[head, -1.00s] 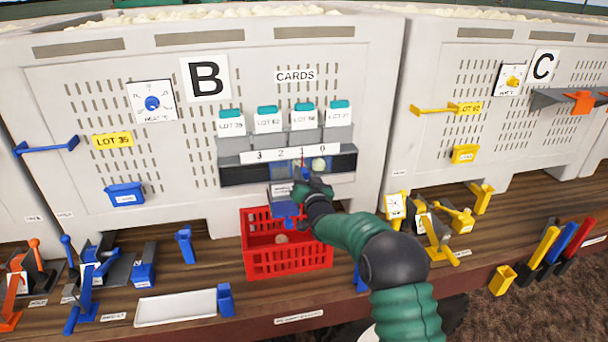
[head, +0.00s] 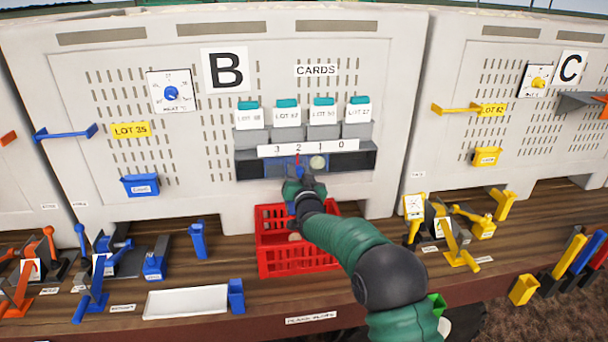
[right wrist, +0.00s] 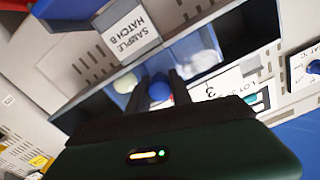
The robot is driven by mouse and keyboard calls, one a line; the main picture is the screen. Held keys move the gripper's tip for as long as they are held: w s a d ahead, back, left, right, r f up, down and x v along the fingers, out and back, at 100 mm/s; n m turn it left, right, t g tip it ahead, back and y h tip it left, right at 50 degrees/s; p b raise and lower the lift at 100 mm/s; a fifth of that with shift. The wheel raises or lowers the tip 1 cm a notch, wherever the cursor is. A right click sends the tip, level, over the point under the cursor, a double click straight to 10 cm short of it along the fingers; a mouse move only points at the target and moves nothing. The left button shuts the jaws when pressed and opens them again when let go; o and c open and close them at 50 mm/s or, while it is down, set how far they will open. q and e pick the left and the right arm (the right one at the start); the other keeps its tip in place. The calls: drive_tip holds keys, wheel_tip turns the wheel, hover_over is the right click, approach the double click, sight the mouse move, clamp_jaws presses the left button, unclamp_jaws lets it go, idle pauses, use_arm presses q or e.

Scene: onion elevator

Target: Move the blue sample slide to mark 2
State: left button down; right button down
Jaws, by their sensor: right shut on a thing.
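The blue sample slide (head: 284,168) sits in the dark slot under the number strip (head: 308,147) on crate B. Its red pointer (head: 298,159) stands at mark 2. My right gripper (head: 300,180) is at the slot, in front of the slide, and partly hides it. In the right wrist view the slide's round blue knob (right wrist: 158,91) sits between the two fingers of my right gripper (right wrist: 157,78), which is shut on it. My left gripper is not in view.
A pale round onion (head: 318,161) shows in the slot below mark 1. A red basket (head: 298,262) stands on the bench below, partly behind my arm. Card holders (head: 323,112) hang above the strip. A white tray (head: 187,302) lies at the front left.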

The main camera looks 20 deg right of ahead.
drive_tip(key=c, duration=1.6)
unclamp_jaws()
drive_tip(key=o, duration=0.5)
drive_tip(key=shift+d, duration=0.2)
drive_tip(key=shift+c, duration=0.2)
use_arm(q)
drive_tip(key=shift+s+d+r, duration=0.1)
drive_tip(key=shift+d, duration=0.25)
use_arm(e)
drive_tip(key=shift+s+d, duration=0.1)
drive_tip(key=shift+d, duration=0.05)
drive_tip(key=shift+s, duration=0.1)
use_arm(q)
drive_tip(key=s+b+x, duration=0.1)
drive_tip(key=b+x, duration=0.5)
drive_tip(key=b, duration=0.1)
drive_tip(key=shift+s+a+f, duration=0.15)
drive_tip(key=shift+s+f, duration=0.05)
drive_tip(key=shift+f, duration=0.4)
use_arm(e)
drive_tip(key=v, duration=1.6)
drive_tip(key=shift+s, duration=0.3)
drive_tip(key=shift+f, duration=0.1)
